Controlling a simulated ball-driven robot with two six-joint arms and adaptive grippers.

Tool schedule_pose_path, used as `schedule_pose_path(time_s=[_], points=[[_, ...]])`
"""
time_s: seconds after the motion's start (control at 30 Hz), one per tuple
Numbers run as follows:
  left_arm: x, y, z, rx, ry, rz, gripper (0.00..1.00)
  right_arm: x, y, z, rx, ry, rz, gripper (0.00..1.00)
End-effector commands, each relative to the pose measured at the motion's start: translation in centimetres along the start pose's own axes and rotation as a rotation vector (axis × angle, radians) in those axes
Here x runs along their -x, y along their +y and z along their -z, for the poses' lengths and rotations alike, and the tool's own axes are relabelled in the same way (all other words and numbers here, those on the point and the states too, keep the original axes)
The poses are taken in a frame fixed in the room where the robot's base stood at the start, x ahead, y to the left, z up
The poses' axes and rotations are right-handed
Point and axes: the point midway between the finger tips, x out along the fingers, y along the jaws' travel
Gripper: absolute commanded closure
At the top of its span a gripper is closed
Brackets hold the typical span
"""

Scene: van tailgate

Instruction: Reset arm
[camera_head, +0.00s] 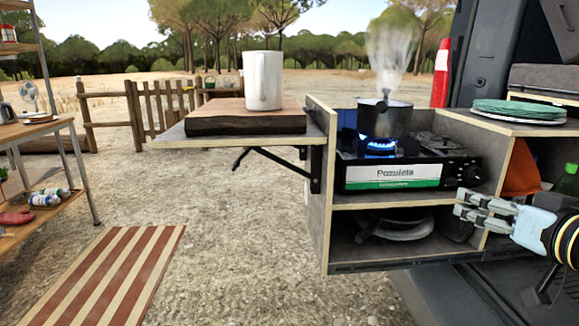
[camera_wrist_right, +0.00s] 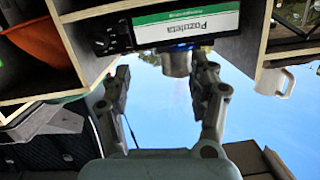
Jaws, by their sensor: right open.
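My right gripper (camera_head: 462,204) comes in from the right edge, in front of the open shelves of the van unit. Its two fingers are apart with nothing between them. In the right wrist view, which is upside down, its open fingers (camera_wrist_right: 160,78) frame the pot (camera_wrist_right: 176,63) and the stove (camera_wrist_right: 165,24) at a distance. My left gripper is not in view.
A white mug (camera_head: 262,80) stands on a wooden board (camera_head: 245,121) on the fold-out shelf (camera_head: 172,136). A steaming pot (camera_head: 386,118) sits over a lit blue flame on the stove (camera_head: 405,171). Green plates (camera_head: 518,110) and a green bottle (camera_head: 567,180) are at right.

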Motion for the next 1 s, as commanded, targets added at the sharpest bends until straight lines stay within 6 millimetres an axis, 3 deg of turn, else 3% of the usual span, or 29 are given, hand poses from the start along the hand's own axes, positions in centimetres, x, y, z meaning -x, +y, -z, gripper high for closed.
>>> schedule_pose_path(time_s=[0.27,0.4,0.5,0.7,0.9,1.0], points=[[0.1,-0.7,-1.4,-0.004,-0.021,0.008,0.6,6.0,-2.3,-9.8,0.063,-0.351,-0.075,0.39],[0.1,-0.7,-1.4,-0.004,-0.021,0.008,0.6,11.2,-3.5,-14.5,0.1,-0.571,-0.113,0.39],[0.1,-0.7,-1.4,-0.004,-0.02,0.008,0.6,14.9,-4.1,-17.0,0.121,-0.711,-0.134,0.39],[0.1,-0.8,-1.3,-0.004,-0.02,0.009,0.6,21.5,-5.1,-20.0,0.144,-0.94,-0.159,0.39],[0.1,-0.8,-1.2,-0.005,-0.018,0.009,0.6,27.5,-6.0,-21.6,0.151,-1.133,-0.173,0.39],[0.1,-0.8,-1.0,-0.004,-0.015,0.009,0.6,26.6,-5.3,-24.1,0.152,-1.151,-0.176,0.39]])
